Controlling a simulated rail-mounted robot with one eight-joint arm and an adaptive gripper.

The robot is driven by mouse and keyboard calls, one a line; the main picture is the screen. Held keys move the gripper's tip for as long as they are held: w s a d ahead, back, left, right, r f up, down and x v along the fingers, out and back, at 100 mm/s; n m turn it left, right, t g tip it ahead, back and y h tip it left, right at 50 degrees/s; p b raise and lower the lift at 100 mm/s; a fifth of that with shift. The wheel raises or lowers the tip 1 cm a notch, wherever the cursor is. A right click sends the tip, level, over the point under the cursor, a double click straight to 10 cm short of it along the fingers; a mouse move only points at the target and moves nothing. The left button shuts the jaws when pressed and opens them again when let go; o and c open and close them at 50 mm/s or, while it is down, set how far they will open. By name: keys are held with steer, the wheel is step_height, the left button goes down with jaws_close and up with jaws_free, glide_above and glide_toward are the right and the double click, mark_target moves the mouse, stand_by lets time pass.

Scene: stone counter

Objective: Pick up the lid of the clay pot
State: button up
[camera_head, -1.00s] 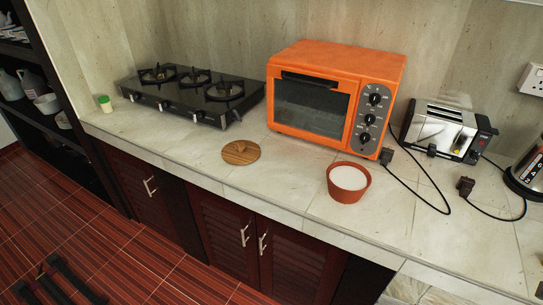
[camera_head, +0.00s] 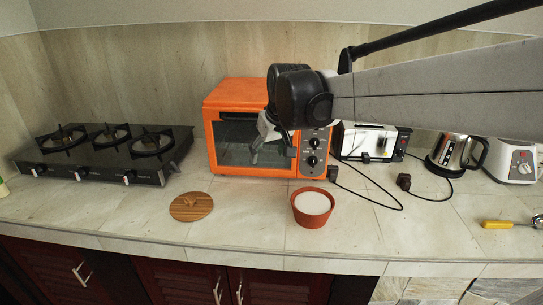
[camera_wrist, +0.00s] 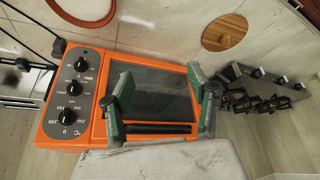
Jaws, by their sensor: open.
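The lid, a round brown wooden disc (camera_head: 191,207), lies flat on the stone counter, left of the clay pot. It also shows near the top of the wrist view (camera_wrist: 225,32). The reddish-brown clay pot (camera_head: 312,212) stands uncovered with white contents; part of its rim shows at the wrist view's top left edge (camera_wrist: 87,25). My gripper (camera_head: 272,152) is open and empty in front of the orange oven, above the counter and up to the right of the lid. Its two fingers (camera_wrist: 158,78) are spread apart in the wrist view, clear of lid and pot.
The orange oven (camera_head: 222,152) stands behind the pot. A black gas stove (camera_head: 108,153) is at left. A toaster (camera_head: 365,141), kettle (camera_head: 450,153), white appliance (camera_head: 515,162) and yellow-handled tool (camera_head: 497,224) are at right, with cables on the counter. Counter around the lid is clear.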

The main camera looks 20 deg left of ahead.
steer(key=a+f+n+g, duration=0.1)
steer(key=a+f, duration=0.2)
steer(key=a, duration=0.4)
steer(key=a+f+n, duration=0.1)
steer(key=a+f, duration=0.2)
steer(key=a, duration=0.4)
steer(key=n, duration=0.2)
glide_toward(190, 199)
steer(key=f, duration=0.1)
steer(key=w+f, duration=0.1)
steer(key=a+f, duration=0.1)
steer(key=shift+w+f+g, duration=0.15)
steer(key=shift+w+g, duration=0.1)
steer(key=shift+g, duration=0.05)
steer(key=shift+x, duration=3.1)
steer(key=shift+s+a, duration=0.1)
steer(key=shift+s, duration=0.05)
steer(key=c, duration=1.3)
steer(key=shift+o, duration=0.2)
